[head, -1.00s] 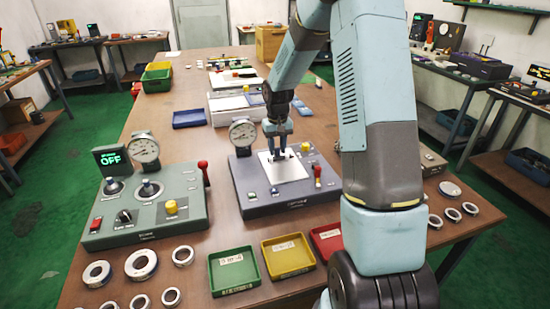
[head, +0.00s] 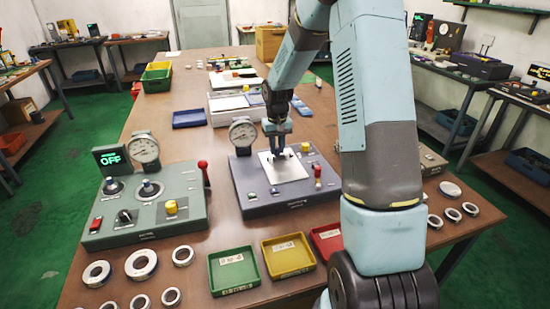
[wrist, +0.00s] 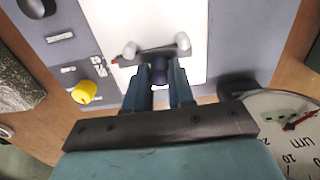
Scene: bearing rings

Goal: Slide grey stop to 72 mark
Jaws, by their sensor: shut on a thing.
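My gripper (head: 278,148) points down over the pale plate (head: 290,172) on the dark grey console in the head view. In the wrist view, my two blue fingers (wrist: 159,88) are closed around a dark upright knob (wrist: 158,68). The knob stands at a grey bar (wrist: 148,56) with two pale rounded posts and a small orange-red tip at its left end. I take this bar with its knob to be the grey stop. It lies over the pale plate (wrist: 150,20). The scale marks and the 72 mark cannot be read in either view.
The console has a yellow knob (head: 306,147), a red-topped lever (head: 318,176) and a dial gauge (head: 243,133) close to my gripper. A green console (head: 150,205) stands left. Green (head: 234,270), yellow (head: 288,255) and red trays and several metal rings (head: 142,264) lie in front.

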